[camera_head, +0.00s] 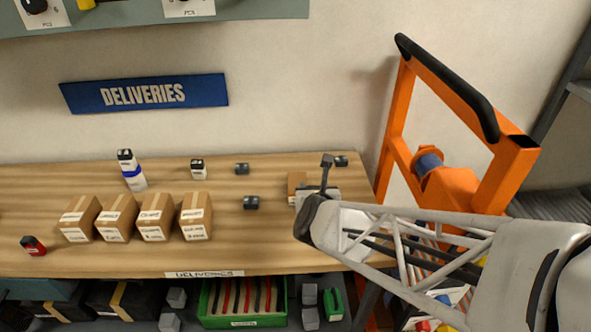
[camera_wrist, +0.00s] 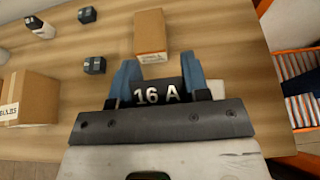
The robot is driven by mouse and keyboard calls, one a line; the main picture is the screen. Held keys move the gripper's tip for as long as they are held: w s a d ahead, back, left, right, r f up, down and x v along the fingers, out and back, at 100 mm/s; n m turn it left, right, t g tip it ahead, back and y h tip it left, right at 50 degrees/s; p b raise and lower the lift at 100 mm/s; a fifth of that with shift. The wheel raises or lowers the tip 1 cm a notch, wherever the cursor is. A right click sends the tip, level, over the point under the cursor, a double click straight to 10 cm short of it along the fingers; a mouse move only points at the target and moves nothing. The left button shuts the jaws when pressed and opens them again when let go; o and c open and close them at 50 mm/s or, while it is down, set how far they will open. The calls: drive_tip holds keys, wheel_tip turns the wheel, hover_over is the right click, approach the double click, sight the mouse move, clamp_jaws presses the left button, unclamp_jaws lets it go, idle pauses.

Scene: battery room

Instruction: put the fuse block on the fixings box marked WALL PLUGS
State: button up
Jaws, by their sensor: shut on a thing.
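My gripper (camera_wrist: 160,75) has its blue fingers shut on a dark fuse block marked 16 A (camera_wrist: 158,91). In the head view my arm reaches in from the right, and its end hides the held block. Several cardboard boxes with white labels stand in a row on the left of the bench, the rightmost being a labelled box (camera_head: 195,217). It also shows at the left of the wrist view (camera_wrist: 27,97). Another small carton (camera_wrist: 150,33) lies just beyond the fingers, apart from them. I cannot read which box says WALL PLUGS.
Small dark blocks (camera_head: 251,202) (camera_head: 242,168) stand between the row and my gripper. A black-and-white block (camera_head: 197,168), a white bottle (camera_head: 132,170) and a red item (camera_head: 33,246) are also on the wooden bench (camera_head: 120,258). An orange frame (camera_head: 397,120) stands at right.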

drive_tip(key=shift+w, duration=0.1)
hover_over(297, 179)
drive_tip(key=shift+w+f, duration=0.1)
drive_tip(key=shift+f, duration=0.6)
idle(0.5)
drive_tip(key=shift+f, duration=1.8)
drive_tip(key=shift+f, duration=0.15)
drive_tip(key=o, duration=1)
drive_tip(key=shift+c, duration=0.2)
